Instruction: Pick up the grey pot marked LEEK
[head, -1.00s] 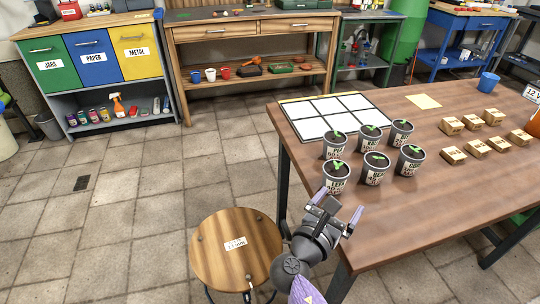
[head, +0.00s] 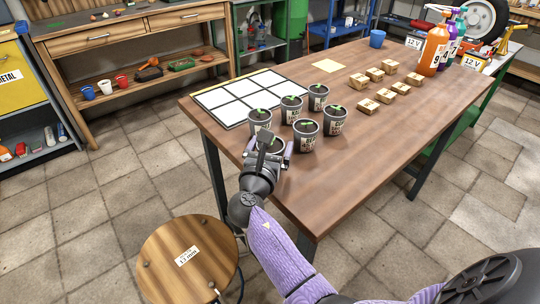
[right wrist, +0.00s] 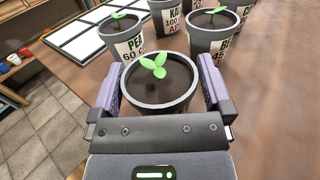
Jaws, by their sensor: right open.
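The grey pot marked LEEK (head: 272,142) is the front-left one in the group on the wooden table, mostly hidden behind my right gripper (head: 268,152) in the head view. In the right wrist view the pot (right wrist: 158,96) stands upright with dark soil and a green seedling; its label is hidden there. My right gripper (right wrist: 159,85) is open, with one purple finger on each side of the pot. I cannot tell whether either finger touches it. My left gripper is not in view.
The PEA pot (right wrist: 123,42) and another labelled pot (right wrist: 212,38) stand just beyond. A white grid mat (head: 240,92) lies behind the pots. A round stool (head: 172,268) stands below the table's front-left corner.

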